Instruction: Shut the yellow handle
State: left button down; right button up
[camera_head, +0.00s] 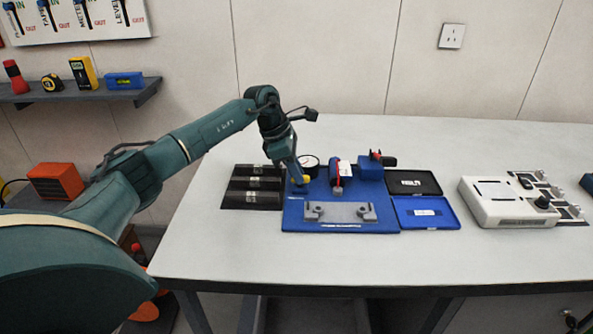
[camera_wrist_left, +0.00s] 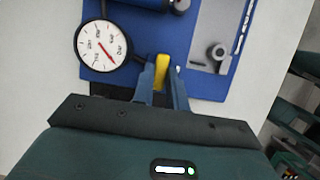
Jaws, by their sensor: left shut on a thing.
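The yellow handle (camera_wrist_left: 162,66) stands between my left gripper's fingers in the left wrist view, beside the blue board's edge. My left gripper (camera_wrist_left: 163,84) is shut on it. In the head view my left gripper (camera_head: 297,181) reaches down to the left back part of the blue board (camera_head: 292,219); the handle is mostly hidden there. A round white dial gauge (camera_wrist_left: 103,45) with a red needle sits left of the handle in the wrist view. My right gripper is in neither view.
A grey bracket (camera_head: 340,212) lies on the blue board's front. A red and blue device (camera_head: 340,174) stands behind it. An open blue case (camera_head: 425,214) and a white control box (camera_head: 500,204) stand to the right. The front of the table (camera_head: 300,262) is clear.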

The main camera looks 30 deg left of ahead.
pick_arm(q)
jog(key=c, duration=1.4)
grip_release()
jog(key=v, duration=1.3)
jog(key=shift+s+a, duration=0.1)
